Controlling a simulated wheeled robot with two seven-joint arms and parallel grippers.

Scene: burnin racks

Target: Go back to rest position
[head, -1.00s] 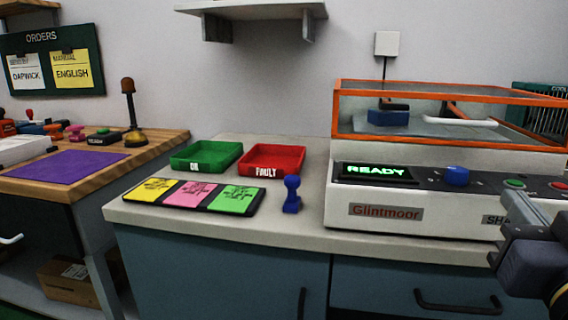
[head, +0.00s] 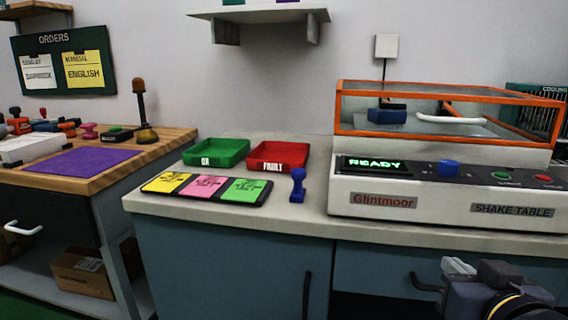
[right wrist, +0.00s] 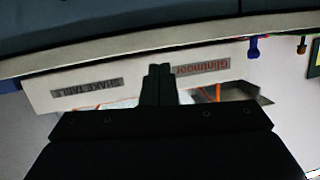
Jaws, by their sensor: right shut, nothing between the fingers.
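My right gripper (head: 458,268) is at the bottom right of the head view, in front of the counter drawers and below the counter's edge. Its fingers are together and hold nothing; they also show shut in the right wrist view (right wrist: 158,85). The shake table (head: 440,205) stands on the counter beyond it, its screen reading READY, its orange-framed cover down over a blue block (head: 387,116). It also shows upside down in the right wrist view (right wrist: 130,92). My left gripper is not in view.
A green OK tray (head: 217,153), a red FAULT tray (head: 278,156), a card strip with yellow, pink and green panels (head: 204,188) and a blue stamp (head: 298,186) stand on the counter (head: 300,219). A wooden bench (head: 100,178) with a purple mat is at left.

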